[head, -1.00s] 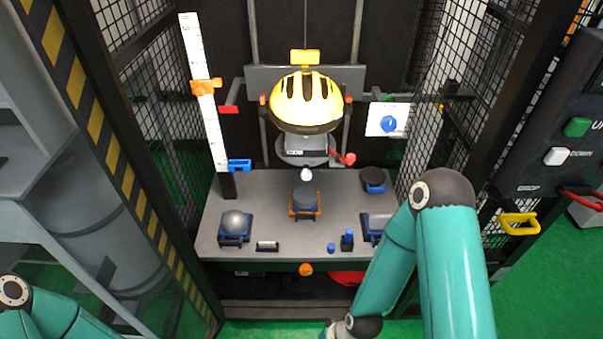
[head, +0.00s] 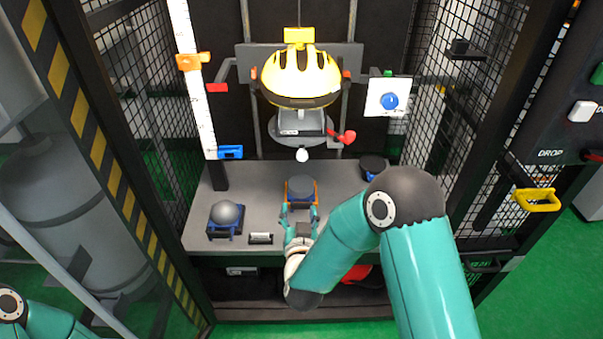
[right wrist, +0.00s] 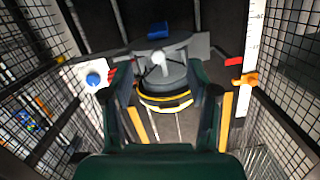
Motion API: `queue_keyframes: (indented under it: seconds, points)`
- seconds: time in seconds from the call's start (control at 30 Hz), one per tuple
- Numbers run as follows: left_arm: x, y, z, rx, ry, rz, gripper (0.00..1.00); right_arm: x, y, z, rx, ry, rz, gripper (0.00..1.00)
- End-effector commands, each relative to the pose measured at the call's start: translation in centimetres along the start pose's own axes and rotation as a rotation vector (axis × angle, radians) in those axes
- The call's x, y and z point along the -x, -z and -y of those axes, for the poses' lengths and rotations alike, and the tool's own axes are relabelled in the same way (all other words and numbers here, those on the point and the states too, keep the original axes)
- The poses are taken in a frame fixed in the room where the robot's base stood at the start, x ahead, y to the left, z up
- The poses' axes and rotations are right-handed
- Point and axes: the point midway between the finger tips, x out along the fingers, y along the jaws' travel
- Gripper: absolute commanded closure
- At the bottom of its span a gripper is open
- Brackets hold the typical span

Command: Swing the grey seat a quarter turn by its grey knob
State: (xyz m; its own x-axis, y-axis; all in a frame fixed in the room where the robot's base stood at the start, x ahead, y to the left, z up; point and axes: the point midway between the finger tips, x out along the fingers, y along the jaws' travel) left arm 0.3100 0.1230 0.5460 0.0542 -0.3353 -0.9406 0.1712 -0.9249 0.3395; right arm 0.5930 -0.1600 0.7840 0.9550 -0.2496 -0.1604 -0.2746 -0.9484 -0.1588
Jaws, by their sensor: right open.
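The grey seat (head: 278,127) is a round disc below the yellow helmet (head: 300,76). A pale grey ball-shaped knob (head: 302,155) shows at its front, low down. In the right wrist view the seat (right wrist: 174,72) and its knob (right wrist: 159,59) appear between and beyond my fingers. My left gripper is out of view.
A ruler (head: 195,95) with an orange slider stands left. A red-ended lever (head: 347,137) and a blue-knob panel (head: 389,98) are right of the seat. A domed block (head: 227,214) sits on the grey table (head: 200,240). Mesh walls close both sides.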

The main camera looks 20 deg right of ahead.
Motion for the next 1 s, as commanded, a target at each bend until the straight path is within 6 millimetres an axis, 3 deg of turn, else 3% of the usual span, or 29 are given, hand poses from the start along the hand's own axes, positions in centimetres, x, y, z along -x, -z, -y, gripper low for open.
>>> queue_keyframes:
  seconds: [0.03,0.13,0.37,1.0]
  points:
    - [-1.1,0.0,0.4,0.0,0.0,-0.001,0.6,-0.1,0.8,0.2,-0.002,-0.017,-0.067,0.41]
    - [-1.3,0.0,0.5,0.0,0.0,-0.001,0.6,-0.2,2.8,0.3,-0.003,-0.046,-0.149,0.41]
    - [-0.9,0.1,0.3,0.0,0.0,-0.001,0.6,-2.1,4.0,0.2,-0.003,-0.058,-0.176,0.41]
    - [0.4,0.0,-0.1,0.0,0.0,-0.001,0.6,-14.4,6.0,-0.4,-0.003,-0.054,-0.173,0.41]
